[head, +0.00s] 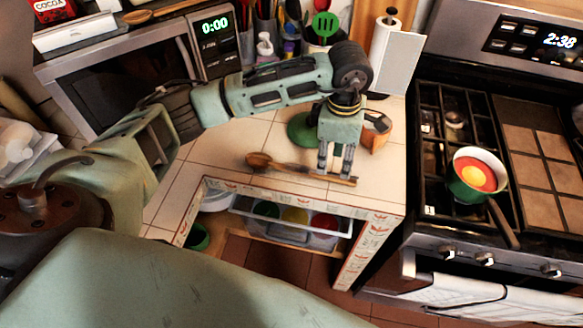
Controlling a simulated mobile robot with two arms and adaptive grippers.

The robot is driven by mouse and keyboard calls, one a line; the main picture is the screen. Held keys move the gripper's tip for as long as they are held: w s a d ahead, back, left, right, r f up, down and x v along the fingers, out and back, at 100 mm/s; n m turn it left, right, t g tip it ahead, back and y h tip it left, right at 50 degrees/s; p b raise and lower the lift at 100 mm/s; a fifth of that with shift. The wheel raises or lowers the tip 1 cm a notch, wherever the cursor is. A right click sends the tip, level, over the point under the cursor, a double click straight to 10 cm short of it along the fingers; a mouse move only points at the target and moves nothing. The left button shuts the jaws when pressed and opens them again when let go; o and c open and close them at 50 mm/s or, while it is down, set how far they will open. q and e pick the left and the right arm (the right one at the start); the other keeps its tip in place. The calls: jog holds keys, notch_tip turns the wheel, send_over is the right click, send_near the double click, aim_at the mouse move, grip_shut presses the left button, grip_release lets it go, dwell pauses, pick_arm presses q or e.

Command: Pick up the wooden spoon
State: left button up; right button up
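The wooden spoon (286,167) lies on the tiled counter near its front edge. Its bowl end (258,160) points left and its handle runs to the right. My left gripper (335,174) points down over the handle's right part, with its fingertips at the height of the handle in the picture. The two fingers stand apart with a gap between them. I cannot tell whether the tips touch the handle. My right gripper is not in view.
Behind are a microwave (130,75), utensils with a green slotted spatula (324,25), and a paper towel roll (388,48). A green round thing (302,129) lies behind the spoon. At right, a pot (475,175) sits on the stove. The counter left of the spoon is clear.

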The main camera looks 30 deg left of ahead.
aim_at(327, 173)
pick_arm(q)
jog(key=shift+w+a, duration=0.1)
jog(key=shift+a, duration=0.4)
jog(key=f+p, duration=0.1)
jog(key=f, duration=0.1)
jog(key=f+p, duration=0.1)
jog(key=f, duration=0.1)
jog(key=f+p, duration=0.1)
jog(key=f, duration=0.1)
jog(key=shift+w+a+f, duration=0.1)
jog(key=shift+w+a, duration=0.05)
jog(key=shift+a, duration=0.15)
jog(key=shift+f+p, duration=0.35)
jog(key=shift+f, duration=0.35)
jog(key=shift+c, duration=0.5)
grip_shut()
